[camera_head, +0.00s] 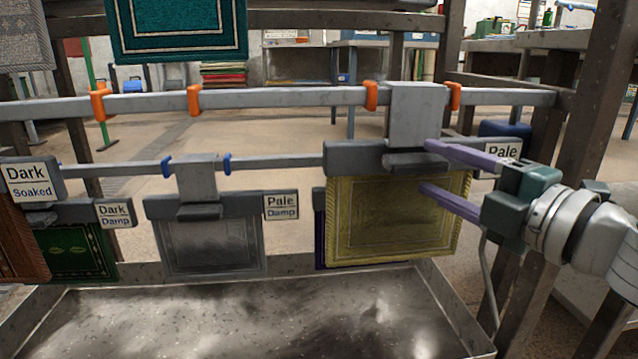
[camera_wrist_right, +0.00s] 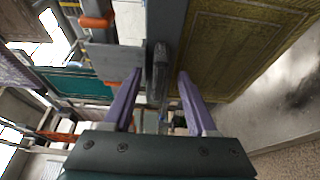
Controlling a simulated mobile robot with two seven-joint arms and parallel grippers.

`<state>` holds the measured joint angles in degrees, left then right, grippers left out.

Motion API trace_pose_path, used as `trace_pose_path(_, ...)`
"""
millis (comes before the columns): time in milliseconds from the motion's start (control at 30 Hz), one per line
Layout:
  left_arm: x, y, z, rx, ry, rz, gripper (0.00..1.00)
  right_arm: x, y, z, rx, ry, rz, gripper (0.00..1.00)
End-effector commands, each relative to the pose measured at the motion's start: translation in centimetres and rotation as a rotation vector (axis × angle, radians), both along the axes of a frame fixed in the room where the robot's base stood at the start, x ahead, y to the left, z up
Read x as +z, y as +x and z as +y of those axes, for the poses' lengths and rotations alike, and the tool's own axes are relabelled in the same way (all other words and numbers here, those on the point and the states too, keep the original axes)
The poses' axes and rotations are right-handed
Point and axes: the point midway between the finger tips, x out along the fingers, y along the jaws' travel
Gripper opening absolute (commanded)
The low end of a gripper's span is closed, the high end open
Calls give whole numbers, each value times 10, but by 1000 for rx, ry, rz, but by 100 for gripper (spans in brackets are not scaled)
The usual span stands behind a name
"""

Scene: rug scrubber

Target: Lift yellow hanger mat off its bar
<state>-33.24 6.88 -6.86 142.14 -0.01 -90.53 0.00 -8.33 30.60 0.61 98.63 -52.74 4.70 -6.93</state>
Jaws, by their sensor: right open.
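The yellow hanger mat (camera_head: 390,220) hangs at the right of the upper grey bar (camera_head: 280,98). Its broad grey hook (camera_head: 415,110) sits over that bar, and a dark clamp with a short dark handle (camera_head: 415,162) joins the hook to the mat. My right gripper (camera_head: 424,168) comes in from the right, open, with its purple fingers above and below the handle's level. In the right wrist view, the handle (camera_wrist_right: 160,70) shows between the parted fingers (camera_wrist_right: 158,78), with a gap on each side. My left gripper is not in view.
Orange clips (camera_head: 371,95) flank the hook. A lower bar (camera_head: 270,166) behind carries a grey mat (camera_head: 210,245) and others with labels. A purple mat edge (camera_head: 319,230) shows behind the yellow mat. A metal tray (camera_head: 60,300) lies below; a dark post (camera_head: 560,150) stands right.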

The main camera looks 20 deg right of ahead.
Motion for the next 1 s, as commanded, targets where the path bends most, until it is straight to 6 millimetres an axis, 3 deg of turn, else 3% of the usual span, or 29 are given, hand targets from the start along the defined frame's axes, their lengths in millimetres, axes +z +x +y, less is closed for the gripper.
trace_pose_path(333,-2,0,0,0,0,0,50,0,9,1,0,-1,1,57)
trace_pose_path(833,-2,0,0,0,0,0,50,0,9,1,0,-1,1,1)
trace_pose_path(1000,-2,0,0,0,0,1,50,0,9,1,0,-1,1,0)
